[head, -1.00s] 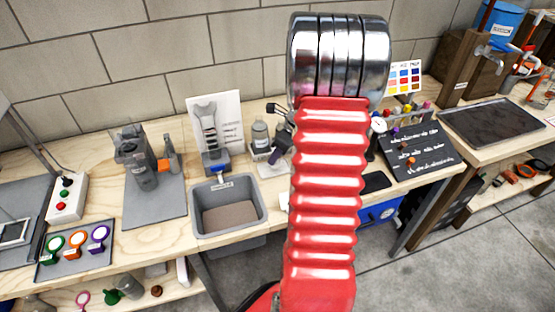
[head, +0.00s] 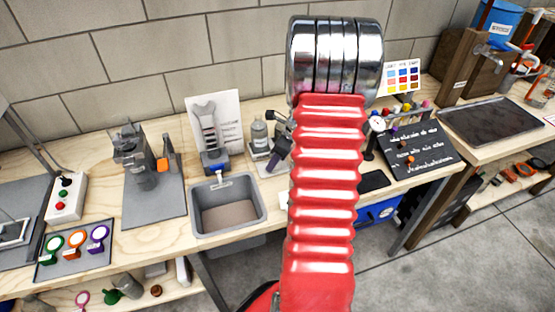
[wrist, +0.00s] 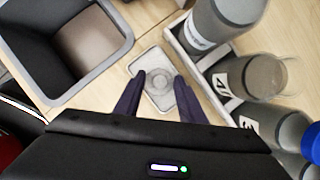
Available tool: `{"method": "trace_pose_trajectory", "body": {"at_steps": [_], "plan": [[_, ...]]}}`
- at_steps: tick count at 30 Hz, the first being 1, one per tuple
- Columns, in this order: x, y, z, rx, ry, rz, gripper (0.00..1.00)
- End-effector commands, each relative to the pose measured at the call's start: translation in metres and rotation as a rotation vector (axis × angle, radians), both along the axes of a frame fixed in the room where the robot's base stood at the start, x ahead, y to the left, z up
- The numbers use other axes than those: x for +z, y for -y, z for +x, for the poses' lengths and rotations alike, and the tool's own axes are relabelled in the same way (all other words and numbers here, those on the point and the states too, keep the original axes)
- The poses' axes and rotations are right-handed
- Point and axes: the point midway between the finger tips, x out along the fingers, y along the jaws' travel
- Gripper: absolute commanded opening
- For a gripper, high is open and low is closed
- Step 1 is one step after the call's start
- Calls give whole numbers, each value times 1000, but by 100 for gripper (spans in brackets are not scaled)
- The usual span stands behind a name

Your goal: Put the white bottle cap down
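In the wrist view my gripper (wrist: 159,76) has its two dark fingers spread apart over a pale square plate (wrist: 150,62) with rounded corners. A pale round shape (wrist: 159,81), which may be the white bottle cap, is at the middle of the plate, between the fingers in the picture. Bare space shows on both sides of it, and neither finger visibly touches it. In the head view my gripper (head: 279,153) is partly hidden behind my red arm, and I cannot make out the cap there.
A grey sink-like bin (head: 228,209) is left of my gripper; its rim shows in the wrist view (wrist: 118,62). Grey bottles (wrist: 216,22) and a clear beaker (wrist: 258,76) stand close on the right. Bare wooden bench (wrist: 118,82) lies between bin and plate.

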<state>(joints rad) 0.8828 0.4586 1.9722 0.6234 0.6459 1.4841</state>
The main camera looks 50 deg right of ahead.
Motion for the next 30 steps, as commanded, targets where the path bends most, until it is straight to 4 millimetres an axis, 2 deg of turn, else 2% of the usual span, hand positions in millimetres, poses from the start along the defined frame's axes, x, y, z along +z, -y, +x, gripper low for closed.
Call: {"method": "trace_pose_trajectory", "body": {"at_steps": [5,11,24,30], "plan": [[3,0,0,1,0,-1,36],[18,2,-6,1,2,-2,36],[86,11,-33,-2,3,-4,36],[108,13,-42,-1,1,-1,36]]}}
